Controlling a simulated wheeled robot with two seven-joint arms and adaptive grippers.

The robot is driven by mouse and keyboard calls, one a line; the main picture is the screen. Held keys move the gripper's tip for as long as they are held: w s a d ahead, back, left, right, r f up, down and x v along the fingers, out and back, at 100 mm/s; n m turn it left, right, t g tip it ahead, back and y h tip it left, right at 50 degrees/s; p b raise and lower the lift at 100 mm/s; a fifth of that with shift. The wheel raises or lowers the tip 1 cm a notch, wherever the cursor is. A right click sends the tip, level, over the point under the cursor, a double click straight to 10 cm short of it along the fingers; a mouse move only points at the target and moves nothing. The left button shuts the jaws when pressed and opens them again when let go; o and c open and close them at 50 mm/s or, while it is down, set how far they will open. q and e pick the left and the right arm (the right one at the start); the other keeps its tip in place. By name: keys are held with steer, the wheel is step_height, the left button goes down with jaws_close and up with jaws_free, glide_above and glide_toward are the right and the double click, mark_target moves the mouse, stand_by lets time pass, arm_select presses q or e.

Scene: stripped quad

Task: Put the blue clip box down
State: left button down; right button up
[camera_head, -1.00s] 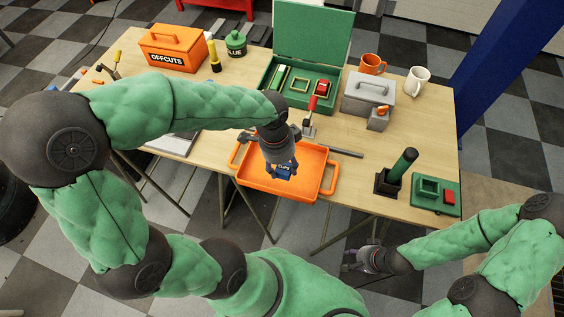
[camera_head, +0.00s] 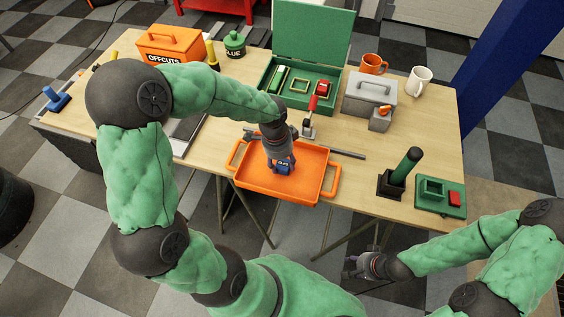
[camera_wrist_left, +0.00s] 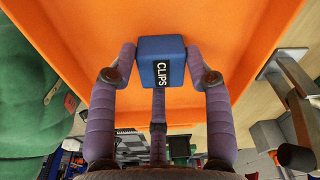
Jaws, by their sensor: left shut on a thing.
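The orange tray (camera_head: 308,192) has a handle at each side and lies at the table's front edge. My left gripper is over the inside of the tray, pointing down. I cannot tell whether the box touches the tray floor. My right gripper (camera_head: 352,266) is empty, in front of the table, its fingers apart.
A grey box (camera_head: 369,96), mugs (camera_head: 420,79), a black holder with a green rod (camera_head: 391,182) and a green block tray (camera_head: 428,208) are to the right. A dark bar lies behind the tray.

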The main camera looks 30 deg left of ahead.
mark_target(277, 164)
arm_select(q)
steer(key=shift+r, duration=0.1)
steer(key=c, duration=0.5)
jaws_free()
steer(key=shift+f, duration=0.2)
steer(key=shift+c, duration=0.2)
step_height(277, 164, up, 12)
steer(key=a+p, duration=0.1)
steer(key=p, duration=0.2)
steer(key=shift+s+r, duration=0.15)
steer(key=shift+s, duration=0.2)
steer(key=shift+a, duration=0.1)
